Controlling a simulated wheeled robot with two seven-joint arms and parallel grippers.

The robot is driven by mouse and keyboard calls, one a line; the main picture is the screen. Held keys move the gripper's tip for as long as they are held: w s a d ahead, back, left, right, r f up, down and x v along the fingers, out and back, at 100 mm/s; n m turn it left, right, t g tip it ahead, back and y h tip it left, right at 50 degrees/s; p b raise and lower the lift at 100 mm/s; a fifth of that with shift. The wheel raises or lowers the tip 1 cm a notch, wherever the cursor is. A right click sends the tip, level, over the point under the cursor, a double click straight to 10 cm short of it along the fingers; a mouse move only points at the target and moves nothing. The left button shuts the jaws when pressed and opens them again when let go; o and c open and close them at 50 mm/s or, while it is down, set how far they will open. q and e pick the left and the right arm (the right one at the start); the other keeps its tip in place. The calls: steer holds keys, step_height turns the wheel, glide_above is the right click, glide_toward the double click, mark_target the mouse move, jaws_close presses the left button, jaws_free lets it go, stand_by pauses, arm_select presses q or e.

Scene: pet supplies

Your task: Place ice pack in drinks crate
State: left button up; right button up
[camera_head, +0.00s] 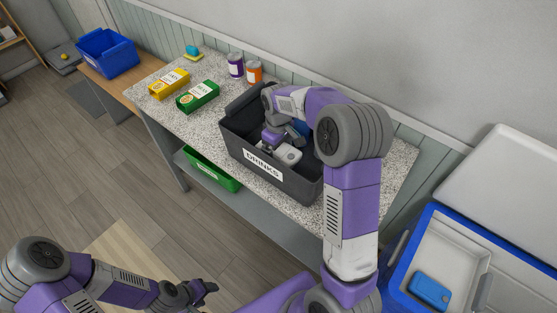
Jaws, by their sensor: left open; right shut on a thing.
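The dark grey drinks crate (262,170), labelled DRINKS, stands on the speckled counter. My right arm reaches over it, and my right gripper (293,138) is down inside the crate, shut. A blue piece, seemingly an ice pack (302,128), shows at its fingers, mostly hidden by my wrist and forearm. I cannot tell if it touches the crate floor. Another blue ice pack (431,291) lies in the open blue cooler (404,275) at the lower right. My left gripper (204,290) is open and empty, low over the floor, far from the crate.
A green bin (211,169) sits below. A blue bin (107,53) is on the far-left bench.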

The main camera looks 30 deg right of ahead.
steer(key=shift+f+b, duration=0.35)
steer(key=shift+f, duration=2.2)
steer(key=shift+f, duration=0.2)
steer(key=o, duration=1)
steer(key=shift+c, duration=0.2)
step_height(320, 180, up, 12)
steer(key=shift+r+p, duration=0.25)
steer(key=shift+p, duration=0.75)
